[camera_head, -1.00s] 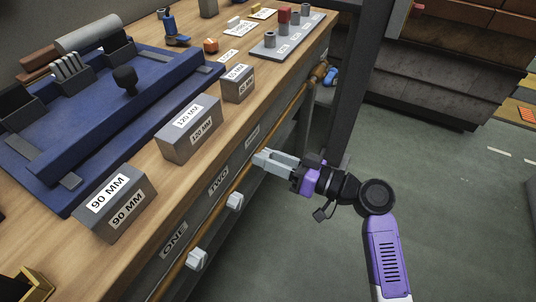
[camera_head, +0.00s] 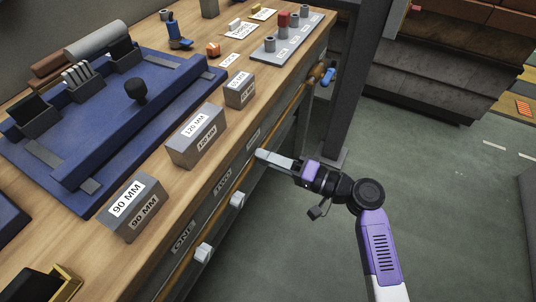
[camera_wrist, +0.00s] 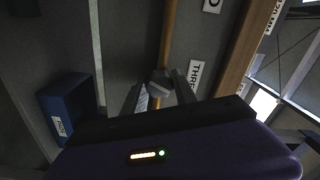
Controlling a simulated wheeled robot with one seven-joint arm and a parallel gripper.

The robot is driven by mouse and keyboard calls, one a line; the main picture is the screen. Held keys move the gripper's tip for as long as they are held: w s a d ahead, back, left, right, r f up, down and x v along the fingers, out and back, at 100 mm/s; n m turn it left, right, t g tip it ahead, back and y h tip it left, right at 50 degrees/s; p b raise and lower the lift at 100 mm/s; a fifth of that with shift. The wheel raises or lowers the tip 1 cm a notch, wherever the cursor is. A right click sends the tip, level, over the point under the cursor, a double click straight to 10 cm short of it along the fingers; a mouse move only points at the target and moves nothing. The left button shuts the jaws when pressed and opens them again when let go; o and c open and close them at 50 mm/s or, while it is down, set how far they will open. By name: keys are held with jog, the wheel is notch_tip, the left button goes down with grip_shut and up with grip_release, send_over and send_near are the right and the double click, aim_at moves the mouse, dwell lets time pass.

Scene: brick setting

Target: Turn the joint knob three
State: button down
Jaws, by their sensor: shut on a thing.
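My gripper (camera_head: 264,157) reaches to the front rail of the workbench, by the third label. In the wrist view its fingers (camera_wrist: 160,92) stand on both sides of a small grey knob (camera_wrist: 160,82) on the copper-coloured pipe, shut on it. The label reading THREE (camera_wrist: 195,73) is just right of the knob there. In the head view this knob is hidden by the fingers. Two other pale knobs show on the pipe: one near TWO (camera_head: 237,200) and one near ONE (camera_head: 204,252).
The wooden bench top (camera_head: 150,200) holds grey blocks marked 90 MM (camera_head: 137,208) and 120 MM (camera_head: 196,136), and a blue fixture (camera_head: 110,120). A dark post (camera_head: 345,80) stands beyond the gripper. The floor (camera_head: 440,200) right of the bench is open.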

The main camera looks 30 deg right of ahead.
jog(key=shift+m, duration=0.3)
jog(key=c, duration=1)
grip_release()
jog(key=shift+d, duration=0.1)
jog(key=v, duration=0.7)
jog(key=shift+s, duration=0.3)
jog(key=shift+d, duration=0.15)
